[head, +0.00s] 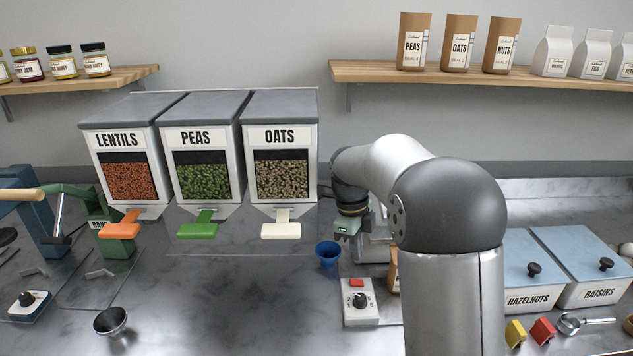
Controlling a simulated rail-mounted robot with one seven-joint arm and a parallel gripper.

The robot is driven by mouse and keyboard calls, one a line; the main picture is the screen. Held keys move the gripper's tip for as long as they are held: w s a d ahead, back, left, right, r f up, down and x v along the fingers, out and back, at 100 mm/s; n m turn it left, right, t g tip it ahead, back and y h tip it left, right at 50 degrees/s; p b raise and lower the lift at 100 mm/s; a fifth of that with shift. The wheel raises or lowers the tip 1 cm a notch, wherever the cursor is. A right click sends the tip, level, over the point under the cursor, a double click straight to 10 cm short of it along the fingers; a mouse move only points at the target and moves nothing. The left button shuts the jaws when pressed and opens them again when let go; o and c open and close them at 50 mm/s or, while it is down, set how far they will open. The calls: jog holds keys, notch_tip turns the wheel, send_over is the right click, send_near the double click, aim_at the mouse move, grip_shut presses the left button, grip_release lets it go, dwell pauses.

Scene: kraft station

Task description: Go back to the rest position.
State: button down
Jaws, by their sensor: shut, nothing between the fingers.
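My gripper (347,236) is seen small and partly hidden in the head view, at the end of my grey arm. It points down, to the right of the oats dispenser (282,160) and above and right of a blue cup (328,253). It is shut with nothing between its fingers. My forearm and elbow cover part of the counter behind and below it.
The lentils dispenser (127,165) and peas dispenser (203,165) stand left of the oats. A control box (360,303) with a knob sits below my gripper. A metal cup (111,321) stands front left. Lidded hazelnuts (528,275) and raisins (590,266) bins are at right. The front middle counter is clear.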

jog(key=s+f+n+t+y, duration=0.1)
jog(key=s+n, duration=2.3)
jog(key=s, duration=0.5)
jog(key=shift+s+f+n+t, duration=0.2)
jog(key=shift+s+n+t, duration=0.1)
jog(key=shift+s+n, duration=0.1)
